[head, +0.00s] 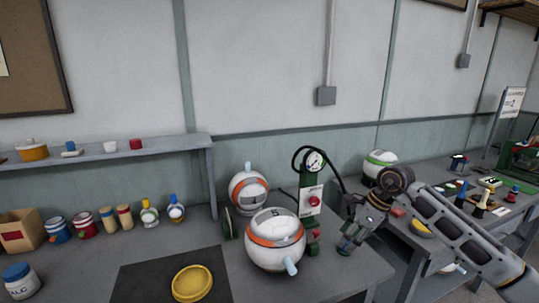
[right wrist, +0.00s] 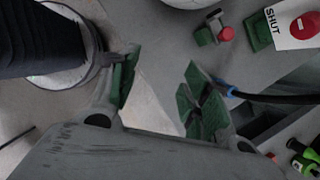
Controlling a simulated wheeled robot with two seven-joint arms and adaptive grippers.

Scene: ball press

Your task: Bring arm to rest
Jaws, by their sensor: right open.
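My right arm reaches in from the lower right. The green press stand (head: 309,200) carries a dial gauge (head: 314,161) and a black hose. Its red button and SHUT sign (right wrist: 292,38) show in the right wrist view. A white ball with an orange band (head: 275,230) sits in front of the stand. My left gripper is not in view.
Another orange-banded ball (head: 249,190) stands behind. A yellow dish (head: 192,283) lies on a black mat (head: 140,282). Jars line the left under a wall shelf (head: 100,154). The right table holds a green-banded ball (head: 379,160) and several small items.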

